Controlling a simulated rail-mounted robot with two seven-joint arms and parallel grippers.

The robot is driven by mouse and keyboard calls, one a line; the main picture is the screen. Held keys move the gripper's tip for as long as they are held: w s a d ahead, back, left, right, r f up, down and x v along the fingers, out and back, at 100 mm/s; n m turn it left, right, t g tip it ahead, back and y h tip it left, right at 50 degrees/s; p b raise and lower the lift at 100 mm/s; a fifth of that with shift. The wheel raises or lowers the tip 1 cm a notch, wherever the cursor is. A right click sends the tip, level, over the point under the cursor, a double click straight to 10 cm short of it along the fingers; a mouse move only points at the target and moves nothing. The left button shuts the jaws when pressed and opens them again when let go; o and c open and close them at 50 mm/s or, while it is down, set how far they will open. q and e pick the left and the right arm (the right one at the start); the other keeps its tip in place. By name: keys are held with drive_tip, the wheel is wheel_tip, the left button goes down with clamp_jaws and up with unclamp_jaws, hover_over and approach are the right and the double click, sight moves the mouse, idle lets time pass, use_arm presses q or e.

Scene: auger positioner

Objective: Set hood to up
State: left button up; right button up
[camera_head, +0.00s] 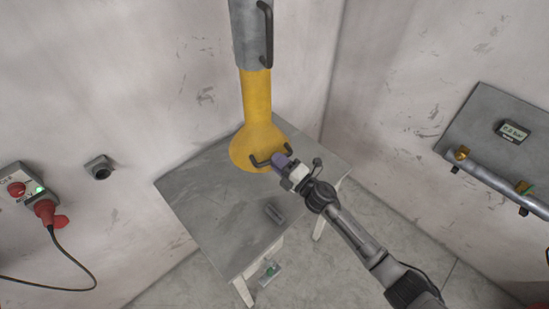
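The hood (256,148) is a yellow flared piece on a yellow tube (257,95), low over the grey table. A dark handle (262,162) sticks out from the front of its rim. My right gripper (279,161) is at the right part of this handle, seen from above and behind. Its fingers are small and partly hidden by the gripper body, so I cannot tell whether they are closed on the handle. My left gripper is not in the picture.
A grey upper pipe with a black handle (267,35) is above. A red plug (46,211) with cable is at left. A pipe panel (500,150) hangs at right.

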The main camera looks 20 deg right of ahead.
drive_tip(key=shift+x, duration=0.8)
clamp_jaws()
